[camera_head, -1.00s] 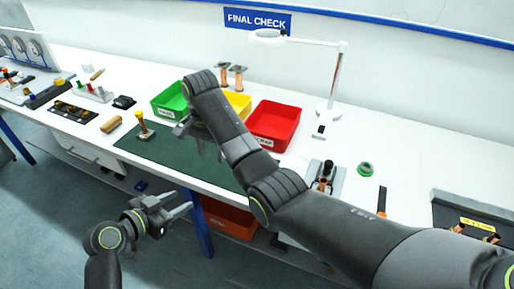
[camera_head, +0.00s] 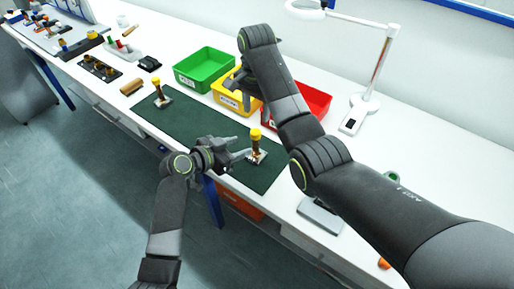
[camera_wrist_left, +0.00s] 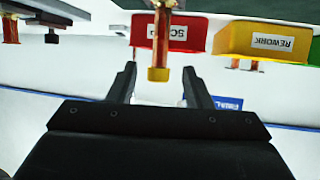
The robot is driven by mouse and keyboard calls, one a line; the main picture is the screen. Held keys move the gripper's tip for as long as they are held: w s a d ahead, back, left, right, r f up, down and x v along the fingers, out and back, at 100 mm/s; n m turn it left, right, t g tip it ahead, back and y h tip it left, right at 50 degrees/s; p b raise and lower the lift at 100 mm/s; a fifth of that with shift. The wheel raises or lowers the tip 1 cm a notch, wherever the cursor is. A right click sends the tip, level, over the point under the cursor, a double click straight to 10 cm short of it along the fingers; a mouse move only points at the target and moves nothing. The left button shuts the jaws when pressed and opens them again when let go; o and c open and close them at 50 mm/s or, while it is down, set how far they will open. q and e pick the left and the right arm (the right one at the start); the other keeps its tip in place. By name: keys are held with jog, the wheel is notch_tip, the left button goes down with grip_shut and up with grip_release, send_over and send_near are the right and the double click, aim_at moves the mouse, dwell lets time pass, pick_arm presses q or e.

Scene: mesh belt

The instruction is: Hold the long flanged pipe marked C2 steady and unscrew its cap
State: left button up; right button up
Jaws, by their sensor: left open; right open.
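A copper-coloured flanged pipe (camera_head: 256,150) with a yellow cap (camera_head: 255,134) stands upright on the dark green mat (camera_head: 205,130). A second yellow-capped pipe (camera_head: 161,97) stands at the mat's far left part. No C2 mark is readable on either. My left gripper (camera_head: 244,150) is open beside the nearer pipe, fingers pointing at it. In the left wrist view, which is upside down, that pipe (camera_wrist_left: 160,40) and its cap (camera_wrist_left: 158,74) show between the open fingers (camera_wrist_left: 160,72); contact cannot be told. My right gripper (camera_head: 238,88) is above the bins, open, partly hidden by its arm.
Green (camera_head: 205,70), yellow (camera_head: 228,98) and red (camera_head: 315,100) bins stand behind the mat. A white lamp (camera_head: 378,70) stands at the back right. My right arm crosses the right half of the table. The mat between the two pipes is clear.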

aim_at(256, 146)
pick_arm(q)
jog(key=x, duration=0.9)
jog(key=shift+w+d+f, duration=0.1)
jog(key=shift+w+d, duration=0.1)
jog(key=shift+d, duration=0.1)
jog(key=shift+c, duration=0.4)
grip_shut()
